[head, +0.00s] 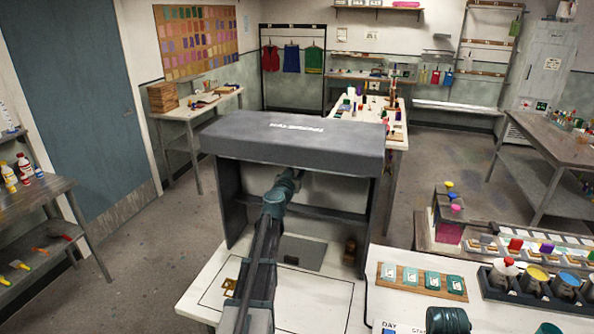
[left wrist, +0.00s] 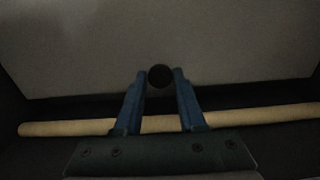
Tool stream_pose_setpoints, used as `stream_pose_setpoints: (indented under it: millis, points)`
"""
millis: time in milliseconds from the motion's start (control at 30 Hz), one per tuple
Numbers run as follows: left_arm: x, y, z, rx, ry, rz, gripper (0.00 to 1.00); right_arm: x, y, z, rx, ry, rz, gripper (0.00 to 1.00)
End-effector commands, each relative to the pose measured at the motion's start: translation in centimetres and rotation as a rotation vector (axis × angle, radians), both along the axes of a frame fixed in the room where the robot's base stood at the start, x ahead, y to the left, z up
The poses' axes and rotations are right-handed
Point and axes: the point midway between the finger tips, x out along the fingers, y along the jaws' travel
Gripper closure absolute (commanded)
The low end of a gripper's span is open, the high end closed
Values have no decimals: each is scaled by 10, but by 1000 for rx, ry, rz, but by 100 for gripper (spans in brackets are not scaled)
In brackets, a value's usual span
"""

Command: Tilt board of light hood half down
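The light hood (head: 290,142) is a dark grey box with an overhanging top, standing on a white table. My left arm reaches in under its front edge, and the top hides my left gripper in the head view. In the left wrist view my left gripper (left wrist: 160,78) has its two blue fingers on either side of a round dark knob (left wrist: 160,76). The knob nearly fills the gap; whether the fingers press on it I cannot tell. A plain grey board (left wrist: 80,50) fills the view behind it.
A tan rod (left wrist: 70,128) runs across below the board, crossing behind my fingers. Inside the hood are a grey plate (head: 302,252) and a small brown object (head: 350,250). Open floor lies to the left.

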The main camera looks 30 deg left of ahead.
Motion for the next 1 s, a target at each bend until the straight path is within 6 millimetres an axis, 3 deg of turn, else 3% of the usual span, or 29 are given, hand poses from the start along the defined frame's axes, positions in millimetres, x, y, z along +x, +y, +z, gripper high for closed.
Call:
stream_pose_setpoints:
  millis: [33,133,167,1000]
  points:
    - [0,0,0,0,0,0,81,0,0,0,0,0,0,50]
    - [0,0,0,0,0,0,99,0,0,0,0,0,0,50]
    - [0,0,0,0,0,0,100,0,0,0,0,0,0,50]
    - [0,0,0,0,0,0,100,0,0,0,0,0,0,50]
